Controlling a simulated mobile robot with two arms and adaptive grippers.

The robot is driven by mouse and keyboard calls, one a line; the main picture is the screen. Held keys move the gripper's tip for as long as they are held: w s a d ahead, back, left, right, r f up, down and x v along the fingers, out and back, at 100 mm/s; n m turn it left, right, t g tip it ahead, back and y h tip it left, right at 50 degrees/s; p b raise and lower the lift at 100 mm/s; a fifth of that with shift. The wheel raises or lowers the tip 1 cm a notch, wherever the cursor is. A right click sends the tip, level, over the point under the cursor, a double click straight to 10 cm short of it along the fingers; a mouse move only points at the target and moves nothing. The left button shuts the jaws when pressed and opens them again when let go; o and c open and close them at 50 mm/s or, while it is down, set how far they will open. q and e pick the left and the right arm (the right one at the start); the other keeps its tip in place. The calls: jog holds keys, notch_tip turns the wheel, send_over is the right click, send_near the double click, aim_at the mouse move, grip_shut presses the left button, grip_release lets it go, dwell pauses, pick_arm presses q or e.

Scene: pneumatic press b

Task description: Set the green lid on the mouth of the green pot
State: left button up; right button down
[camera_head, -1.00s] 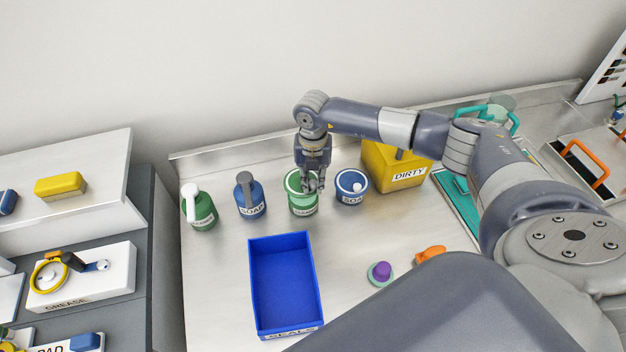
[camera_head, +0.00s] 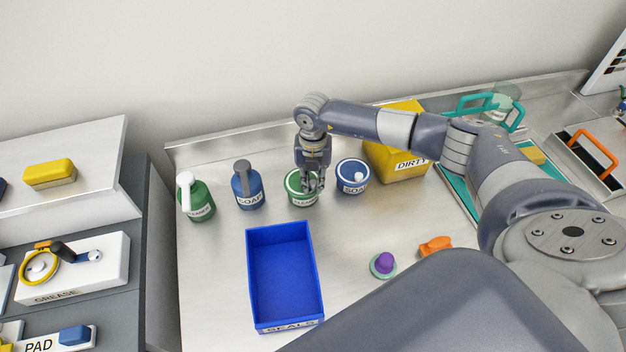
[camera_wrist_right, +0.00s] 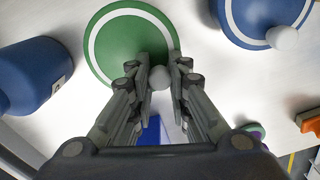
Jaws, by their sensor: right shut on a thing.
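The green lid (camera_head: 293,180), with a white ring, is at the mouth of the green pot (camera_head: 303,201), which has a white label and stands on the steel bench. The lid looks level and in line with the pot; any thin gap under it is too small to tell. My right gripper (camera_head: 313,187) points down over the lid and is shut on its pale round knob. In the right wrist view the knob (camera_wrist_right: 160,78) is between the fingertips, and the lid (camera_wrist_right: 118,45) hides the pot below. My left gripper is not in view.
A blue lidded pot (camera_head: 352,184) stands close on the right, with a yellow DIRTY box (camera_head: 400,158) beyond. Blue (camera_head: 246,190) and green (camera_head: 199,205) bottles stand on the left. An open blue bin (camera_head: 285,280) is in front. Bare bench lies between.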

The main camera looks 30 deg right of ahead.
jog(key=shift+f, duration=0.3)
jog(key=c, duration=1.4)
grip_release()
jog(key=shift+c, duration=0.2)
notch_tip(320, 180, up, 12)
